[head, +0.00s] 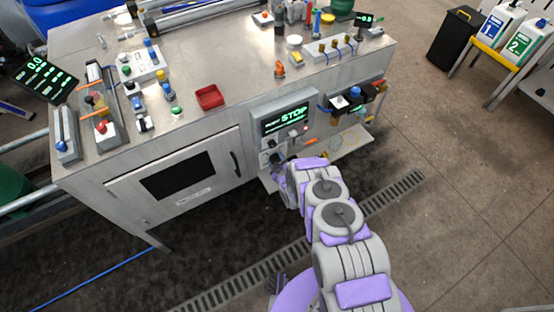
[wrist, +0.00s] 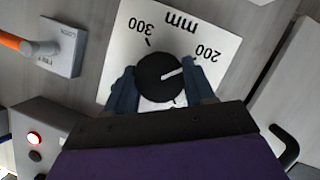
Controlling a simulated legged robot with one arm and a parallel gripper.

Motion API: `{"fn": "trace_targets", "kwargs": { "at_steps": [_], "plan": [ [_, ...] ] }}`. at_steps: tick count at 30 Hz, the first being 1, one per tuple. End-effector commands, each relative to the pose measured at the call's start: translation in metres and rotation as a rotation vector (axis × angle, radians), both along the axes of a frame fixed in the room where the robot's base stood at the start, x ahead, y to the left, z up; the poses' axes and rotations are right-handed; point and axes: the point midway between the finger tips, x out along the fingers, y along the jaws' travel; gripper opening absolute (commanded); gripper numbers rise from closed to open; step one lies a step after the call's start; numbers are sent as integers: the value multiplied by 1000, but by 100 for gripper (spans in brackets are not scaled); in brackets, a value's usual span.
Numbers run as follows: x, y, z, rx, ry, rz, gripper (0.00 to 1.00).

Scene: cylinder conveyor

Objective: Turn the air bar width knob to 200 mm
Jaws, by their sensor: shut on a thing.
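The black round knob (wrist: 160,78) sits on a white dial plate (wrist: 122,45) in the wrist view, marked "mm", "200" and "300", seen upside down. Its white pointer line points right and slightly up, toward the 200 side. My gripper (wrist: 163,84) is shut on the knob, one blue-grey finger on each side. Part of the dial's lower edge is hidden behind my gripper. In the head view my gripper (head: 283,168) is at the front of the steel machine, below the "STOP" display (head: 286,119), and mostly hides the knob.
An orange-handled lever on a grey block (wrist: 62,48) is left of the dial. A black handle (wrist: 284,146) is at lower right. A box with a lit red button (wrist: 34,138) is at lower left. A shelf (head: 345,148) juts out right of my gripper.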

Motion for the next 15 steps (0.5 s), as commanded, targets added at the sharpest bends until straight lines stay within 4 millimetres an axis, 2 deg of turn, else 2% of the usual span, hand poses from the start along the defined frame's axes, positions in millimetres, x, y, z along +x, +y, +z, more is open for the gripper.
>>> {"fn": "trace_targets", "kwargs": {
  "at_steps": [8,9,15],
  "plan": [
    [1,4,2,-3,-10,6,23],
    [1,4,2,-3,-9,7,55],
    [1,3,2,-3,-8,5,74]
  ]
}}
